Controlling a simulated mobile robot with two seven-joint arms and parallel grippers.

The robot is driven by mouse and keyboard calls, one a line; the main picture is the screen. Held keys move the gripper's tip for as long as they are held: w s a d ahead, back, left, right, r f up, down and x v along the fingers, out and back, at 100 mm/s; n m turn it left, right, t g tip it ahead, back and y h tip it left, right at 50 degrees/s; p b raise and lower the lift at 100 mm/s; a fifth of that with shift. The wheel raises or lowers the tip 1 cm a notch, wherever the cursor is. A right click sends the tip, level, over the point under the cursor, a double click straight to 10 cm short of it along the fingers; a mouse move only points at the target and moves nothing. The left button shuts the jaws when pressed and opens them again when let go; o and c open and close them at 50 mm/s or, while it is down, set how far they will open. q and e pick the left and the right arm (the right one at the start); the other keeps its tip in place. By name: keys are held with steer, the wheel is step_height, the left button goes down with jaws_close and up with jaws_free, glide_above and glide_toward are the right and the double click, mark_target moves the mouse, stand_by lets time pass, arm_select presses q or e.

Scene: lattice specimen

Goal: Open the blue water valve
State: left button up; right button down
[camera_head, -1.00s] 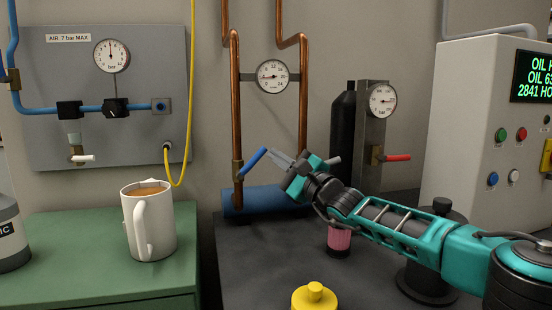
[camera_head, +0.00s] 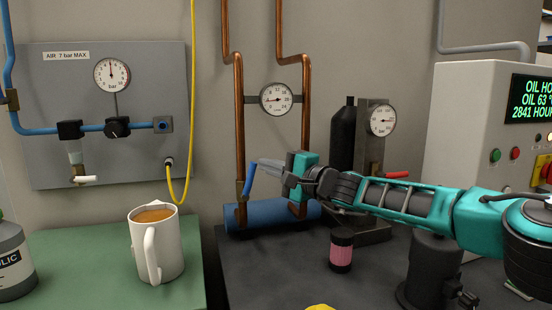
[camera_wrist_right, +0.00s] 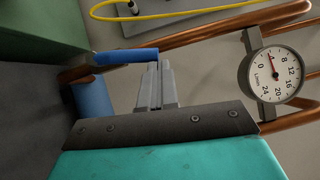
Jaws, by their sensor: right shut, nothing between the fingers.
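The blue valve lever (camera_head: 249,178) is on the valve body (camera_head: 240,188) low on the left copper pipe. It stands steeply, tilted slightly right at its top. It also shows in the right wrist view (camera_wrist_right: 125,57). My right gripper (camera_head: 259,164) is shut and empty, with its fingertips at the lever's upper end. In the right wrist view, the fingertips (camera_wrist_right: 160,66) lie right beside the lever's end; I cannot tell if they touch. The round flow gauge (camera_head: 277,99) between the pipes has its needle in the low part of its scale. My left gripper is out of view.
A blue cylinder (camera_head: 270,215) lies behind the pipe bottoms. A red lever (camera_head: 397,175) and black bottle (camera_head: 343,140) stand right. A pink-banded jar (camera_head: 341,250) is below my right arm. A mug (camera_head: 156,243) stands on the green cabinet (camera_head: 100,294).

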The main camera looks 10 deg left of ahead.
steer(key=shift+s+a+r+n+g+h+p, duration=0.15)
steer(key=shift+s+a+r+n+g+p, duration=0.1)
steer(key=shift+a+p, duration=0.15)
steer(key=shift+s+a+r+n+g+h+p, duration=0.15)
steer(key=shift+a+r+n+p, duration=0.1)
steer(key=shift+a+p, duration=0.15)
steer(key=shift+a, duration=0.2)
steer(key=shift+s+d, duration=0.3)
steer(key=shift+d, duration=0.25)
steer(key=b+v, duration=0.1)
steer(key=v, duration=1)
steer(key=shift+s+d, duration=0.25)
steer(key=shift+d, duration=0.05)
